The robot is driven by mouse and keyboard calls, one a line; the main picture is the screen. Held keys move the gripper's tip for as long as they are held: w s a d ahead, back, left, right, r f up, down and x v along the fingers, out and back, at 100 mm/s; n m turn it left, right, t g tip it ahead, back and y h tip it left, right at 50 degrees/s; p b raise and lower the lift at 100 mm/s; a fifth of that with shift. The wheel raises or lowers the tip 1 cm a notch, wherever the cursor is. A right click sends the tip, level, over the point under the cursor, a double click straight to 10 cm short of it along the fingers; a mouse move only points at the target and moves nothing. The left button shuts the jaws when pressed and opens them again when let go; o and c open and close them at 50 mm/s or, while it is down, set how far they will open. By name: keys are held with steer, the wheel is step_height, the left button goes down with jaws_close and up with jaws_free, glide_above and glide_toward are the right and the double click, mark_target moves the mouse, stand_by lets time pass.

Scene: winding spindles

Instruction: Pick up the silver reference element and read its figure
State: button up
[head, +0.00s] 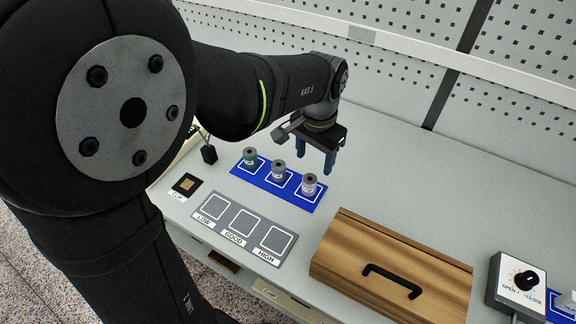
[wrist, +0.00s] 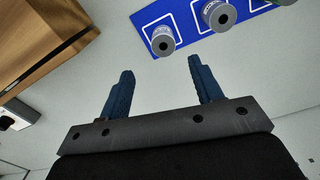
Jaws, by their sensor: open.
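Three small spindle-like elements stand upright on a blue mat (head: 235,171). The left one (head: 250,158) is green; the middle one (head: 278,171) and the right one (head: 309,185) are silver-grey. I cannot tell which is the reference element, and their labels are too small to read. In the wrist view, the nearest grey element (wrist: 162,42) stands just beyond my fingertips, with another (wrist: 218,15) to its right. My gripper (head: 315,163) is open and empty, its blue fingers pointing down behind the right element. The fingers (wrist: 160,68) also show in the wrist view, apart from it.
A grey board (head: 208,222) marked LOW, GOOD and HIGH has empty squares. A wooden box (head: 345,262) with a black handle stands front right, beside an OPEN/CLOSE dial box (head: 507,291). A partly cut-off pale object (head: 568,301) is at the right edge. The right back is clear.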

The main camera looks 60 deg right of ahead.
mark_target(310, 179)
step_height(310, 179, down, 5)
steer(key=shift+f, duration=0.1)
steer(key=shift+w+f, duration=0.2)
steer(key=shift+f, duration=1.15)
steer(key=shift+w+f, duration=0.15)
steer(key=shift+f, duration=1.15)
steer(key=shift+c, duration=0.5)
steer(key=c, duration=1)
